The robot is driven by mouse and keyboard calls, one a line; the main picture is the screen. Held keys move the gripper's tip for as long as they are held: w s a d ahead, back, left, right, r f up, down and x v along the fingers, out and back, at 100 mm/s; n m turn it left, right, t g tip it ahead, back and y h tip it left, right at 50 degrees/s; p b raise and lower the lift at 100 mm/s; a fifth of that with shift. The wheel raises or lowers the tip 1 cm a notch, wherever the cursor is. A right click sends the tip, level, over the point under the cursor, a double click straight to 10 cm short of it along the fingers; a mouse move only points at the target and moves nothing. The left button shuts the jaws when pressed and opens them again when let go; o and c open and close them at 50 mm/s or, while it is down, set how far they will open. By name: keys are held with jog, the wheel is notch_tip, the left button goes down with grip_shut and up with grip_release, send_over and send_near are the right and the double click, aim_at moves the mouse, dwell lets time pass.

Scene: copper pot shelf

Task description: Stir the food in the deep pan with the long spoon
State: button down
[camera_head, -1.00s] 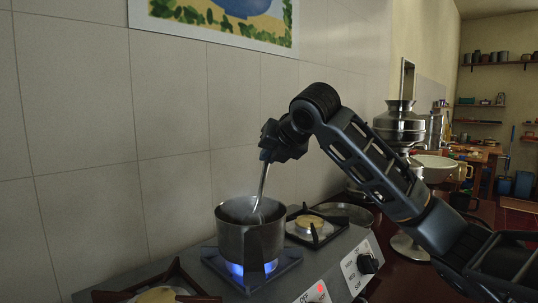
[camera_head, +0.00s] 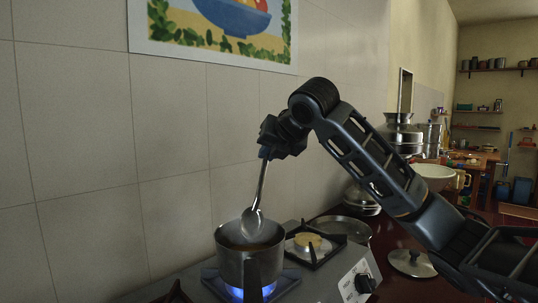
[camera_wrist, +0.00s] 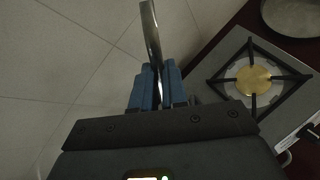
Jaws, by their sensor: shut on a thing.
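The deep pan (camera_head: 247,268) is a grey metal pot on the lit burner, with a blue flame under it. Brownish food (camera_head: 248,246) shows inside its rim. The long spoon (camera_head: 261,188) is silver and hangs down from my gripper (camera_head: 268,154). Its bowl is at the pan's opening, near the back rim; I cannot tell whether the tip touches the food. In the wrist view, my gripper (camera_wrist: 158,90) has its blue fingers shut on the spoon's handle (camera_wrist: 150,35). The pan is not in the wrist view.
An unlit burner (camera_head: 312,243) is right of the pan and also shows in the wrist view (camera_wrist: 253,80). A tiled wall (camera_head: 90,200) stands close behind the stove. A flat lid (camera_head: 412,262) lies on the dark red counter, with stacked metal pots (camera_head: 402,136) behind.

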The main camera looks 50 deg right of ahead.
jog(key=shift+r+p, duration=1.25)
jog(key=shift+r, duration=0.75)
notch_tip(320, 180, up, 5)
jog(key=p, duration=0.3)
